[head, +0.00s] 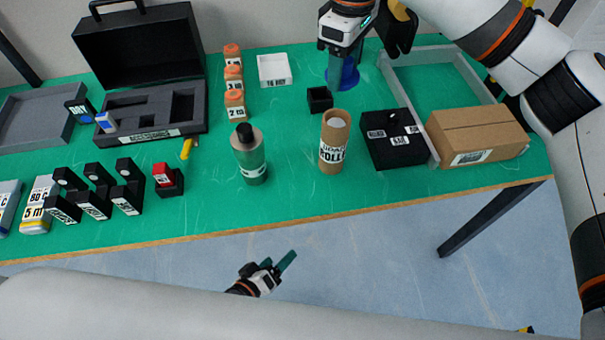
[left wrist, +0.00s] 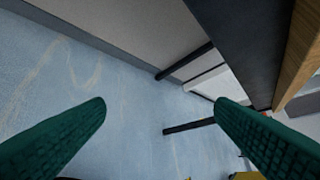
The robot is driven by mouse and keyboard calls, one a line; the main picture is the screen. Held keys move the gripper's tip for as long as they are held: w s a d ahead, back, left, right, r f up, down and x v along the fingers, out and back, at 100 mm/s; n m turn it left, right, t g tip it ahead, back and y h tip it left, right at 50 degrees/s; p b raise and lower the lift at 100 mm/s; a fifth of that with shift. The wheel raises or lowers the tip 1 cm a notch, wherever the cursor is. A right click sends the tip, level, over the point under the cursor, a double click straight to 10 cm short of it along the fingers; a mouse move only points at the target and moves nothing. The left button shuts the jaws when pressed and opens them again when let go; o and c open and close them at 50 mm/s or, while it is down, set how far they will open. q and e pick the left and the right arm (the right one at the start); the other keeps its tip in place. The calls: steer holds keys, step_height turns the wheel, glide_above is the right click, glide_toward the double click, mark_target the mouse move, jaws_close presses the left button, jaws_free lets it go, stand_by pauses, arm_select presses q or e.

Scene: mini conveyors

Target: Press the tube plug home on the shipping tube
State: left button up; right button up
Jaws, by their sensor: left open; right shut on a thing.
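The shipping tube (head: 331,158) is a brown cardboard cylinder with a white label, standing upright near the middle of the green table. Its top end is uppermost and a pale round shape shows inside the rim. My right gripper (head: 339,82) is behind and above the tube, apart from it, pointing down. It is shut on a blue round piece, the tube plug (head: 350,77), partly hidden by the fingers. My left gripper (head: 279,264) is open and empty in front of the table edge, over the floor. Its two green fingers are spread in the left wrist view (left wrist: 160,115).
A black labelled box (head: 396,151) and a cardboard carton (head: 477,148) are to the right. Black holders (head: 128,198) line the left front.

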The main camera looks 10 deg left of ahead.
arm_select(q)
steer(key=w+d+r+n+t+h, duration=0.1)
steer(key=d+r+t+h, duration=0.15)
steer(key=r, duration=0.65)
steer(key=d+r+n+t+h, duration=0.1)
steer(key=d+r, duration=0.3)
steer(key=r, duration=0.6)
steer(key=m+t, duration=0.1)
steer(key=m, duration=1)
glide_toward(327, 150)
steer(key=shift+s+d+r+y, duration=0.2)
steer(key=shift+d+y, duration=0.25)
steer(key=shift+d, duration=0.1)
steer(key=shift+w+r+m, duration=0.2)
steer(key=shift+w+m, duration=0.45)
steer(key=shift+m, duration=0.35)
steer(key=x, duration=1.1)
steer(key=shift+w+r, duration=0.1)
steer(key=shift+w, duration=0.2)
steer(key=shift+c, duration=0.6)
steer(key=c, duration=1)
steer(key=shift+f, duration=0.3)
